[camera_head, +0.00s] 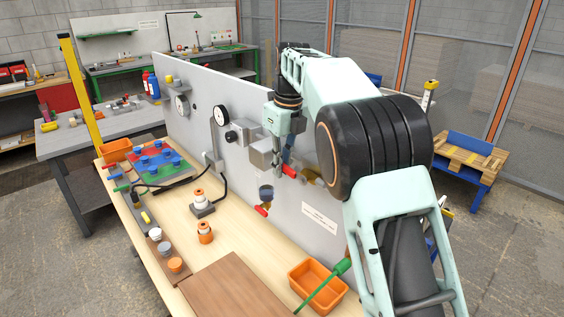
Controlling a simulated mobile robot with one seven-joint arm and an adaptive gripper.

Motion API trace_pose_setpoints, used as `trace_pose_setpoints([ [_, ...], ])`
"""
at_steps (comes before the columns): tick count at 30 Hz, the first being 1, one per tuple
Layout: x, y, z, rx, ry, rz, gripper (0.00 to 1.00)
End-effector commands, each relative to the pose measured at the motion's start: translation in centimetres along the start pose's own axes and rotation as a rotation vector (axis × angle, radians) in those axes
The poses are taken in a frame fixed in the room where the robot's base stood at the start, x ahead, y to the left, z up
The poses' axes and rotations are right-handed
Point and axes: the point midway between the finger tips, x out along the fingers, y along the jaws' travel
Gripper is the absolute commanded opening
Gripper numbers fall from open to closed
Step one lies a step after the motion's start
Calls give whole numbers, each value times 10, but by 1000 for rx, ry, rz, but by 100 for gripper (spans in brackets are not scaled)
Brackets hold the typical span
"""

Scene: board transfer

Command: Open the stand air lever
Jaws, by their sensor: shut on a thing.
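A grey upright panel (196,112) stands on the wooden bench, with gauges, grey boxes and valve parts on its face. My gripper (285,162) reaches down in front of the panel, right of its middle. Its fingers are shut on a red lever handle (289,171), which shows just below the fingertips. The pipe and valve body behind this handle are partly hidden by my gripper and arm. A second red handle (262,210) sits lower on the panel, below a dark round fitting (266,192), apart from my gripper. I cannot read which lever is labelled stand air.
An orange bin (318,287), a green-handled tool (325,283) and a brown board (232,290) lie on the bench front. A black hose and small fittings (200,200) stand left.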

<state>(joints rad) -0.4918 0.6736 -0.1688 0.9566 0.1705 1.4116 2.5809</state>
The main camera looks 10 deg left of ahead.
Motion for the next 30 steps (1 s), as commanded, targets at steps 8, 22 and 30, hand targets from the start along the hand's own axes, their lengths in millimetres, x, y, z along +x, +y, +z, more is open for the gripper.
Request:
trace_pose_setpoints([
  [8, 8, 0, -1, -1, 95, 1, 0],
  [22, 12, 0, -3, -1, 144, 2, 0],
  [30, 12, 1, -3, -1, 145, 3, 0],
])
